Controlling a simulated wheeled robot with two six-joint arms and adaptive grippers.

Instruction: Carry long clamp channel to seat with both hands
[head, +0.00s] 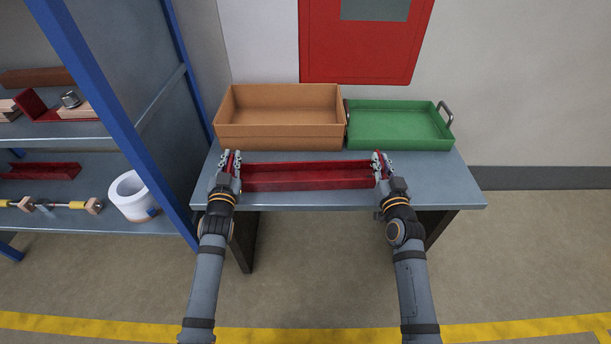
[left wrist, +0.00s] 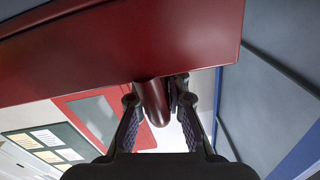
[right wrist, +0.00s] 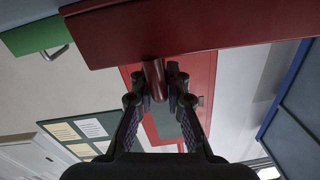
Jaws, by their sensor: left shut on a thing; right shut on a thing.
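The long clamp channel (head: 308,177) is a dark red trough lying lengthwise left to right near the table's front edge in the head view. My left gripper (head: 232,160) is at its left end, and my right gripper (head: 379,160) is at its right end. In the left wrist view the left fingers (left wrist: 160,95) are shut on a red peg under the channel (left wrist: 130,50). In the right wrist view the right fingers (right wrist: 163,85) are shut on a similar peg under the channel (right wrist: 190,28). Whether the channel touches the table is unclear.
On the table (head: 440,185), a brown bin (head: 280,132) and a green tray (head: 398,133) with metal handles stand behind the channel. A blue-framed shelf (head: 130,130) at the left holds red channels, a white ring (head: 128,207) and other parts. The table's right end is clear.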

